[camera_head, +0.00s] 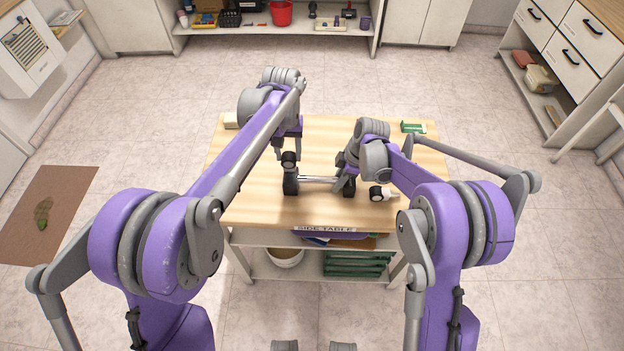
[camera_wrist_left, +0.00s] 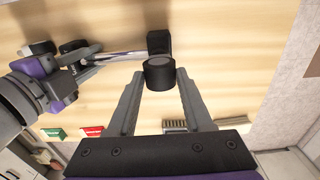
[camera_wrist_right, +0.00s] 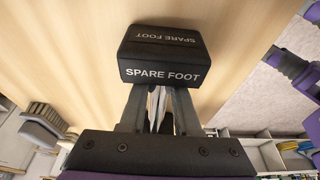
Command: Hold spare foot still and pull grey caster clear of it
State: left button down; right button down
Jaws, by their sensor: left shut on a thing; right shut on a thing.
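The spare foot (camera_wrist_right: 162,60) is a black block with its name in white letters. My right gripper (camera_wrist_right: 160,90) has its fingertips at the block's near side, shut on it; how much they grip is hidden. In the head view this gripper (camera_head: 348,182) is low over the table. My left gripper (camera_wrist_left: 160,78) is shut on a dark cylinder with a grey end face, apparently the grey caster (camera_wrist_left: 159,73). A black block (camera_wrist_left: 158,42) is just beyond it. A silver rod (camera_head: 319,179) runs between this block and the right gripper's area. Whether caster and foot are joined is unclear.
The wooden side table (camera_head: 245,205) has clear room at its front left. A small black-and-white part (camera_head: 378,194) lies right of my right gripper. A green item (camera_head: 413,127) is at the back right and a pale block (camera_head: 231,120) at the back left.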

pick_arm(q)
jog(key=shift+r, duration=0.55)
jog(key=shift+r, duration=2.35)
pick_arm(e)
jog(key=c, duration=0.5)
grip_release()
jog(key=shift+c, duration=0.2)
jog(key=v, duration=1.2)
jog(key=shift+s+f, duration=0.1)
